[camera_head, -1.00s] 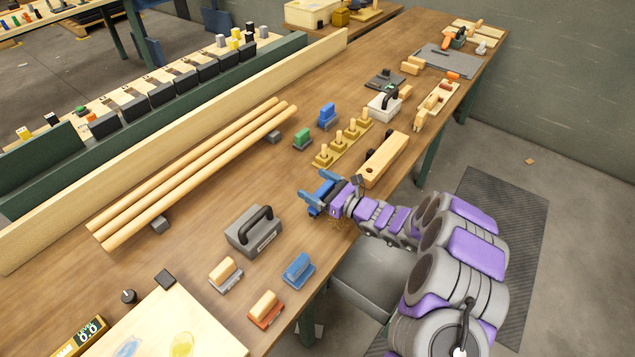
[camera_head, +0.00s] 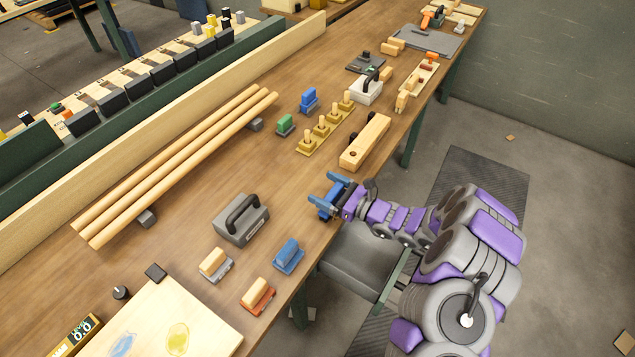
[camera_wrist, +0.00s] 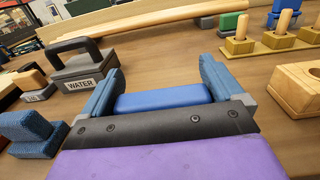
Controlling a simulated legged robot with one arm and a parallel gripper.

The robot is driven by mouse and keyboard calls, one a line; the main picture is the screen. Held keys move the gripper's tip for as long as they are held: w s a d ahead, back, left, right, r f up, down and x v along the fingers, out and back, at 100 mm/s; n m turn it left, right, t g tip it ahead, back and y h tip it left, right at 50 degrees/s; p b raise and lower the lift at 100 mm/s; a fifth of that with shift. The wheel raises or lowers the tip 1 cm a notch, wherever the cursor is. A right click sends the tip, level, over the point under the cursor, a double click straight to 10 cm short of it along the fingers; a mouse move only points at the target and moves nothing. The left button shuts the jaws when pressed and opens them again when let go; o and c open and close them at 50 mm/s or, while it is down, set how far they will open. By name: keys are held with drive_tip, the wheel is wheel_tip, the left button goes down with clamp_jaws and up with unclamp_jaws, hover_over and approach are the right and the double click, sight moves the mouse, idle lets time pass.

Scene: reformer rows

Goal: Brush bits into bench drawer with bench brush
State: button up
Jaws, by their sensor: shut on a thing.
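My gripper (camera_head: 325,192) is shut on a blue block-shaped thing, seemingly the bench brush (camera_wrist: 162,98). In the wrist view it sits between the two blue fingers (camera_wrist: 160,80). Its bristles, if any, are hidden. The gripper is low at the bench's front edge. The grey bench drawer (camera_head: 352,262) stands open below that edge, just nearer than my gripper. No loose bits can be made out now; my gripper and arm cover part of the edge.
A grey handled block marked WATER (camera_head: 240,222) and a blue-handled block (camera_head: 288,255) stand left of my gripper. A wooden block with holes (camera_head: 365,142) is to the right. Three wooden rods (camera_head: 175,165) lie behind. Bare bench top (camera_head: 275,165) lies between.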

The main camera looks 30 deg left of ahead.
drive_tip(key=d, duration=0.2)
drive_tip(key=d+p, duration=0.1)
drive_tip(key=d, duration=0.2)
drive_tip(key=d+p, duration=0.1)
drive_tip(key=d, duration=0.1)
drive_tip(key=shift+s+d, duration=0.25)
wheel_tip(320, 180, up, 6)
drive_tip(key=p, duration=0.2)
drive_tip(key=shift+d, duration=0.1)
idle(0.5)
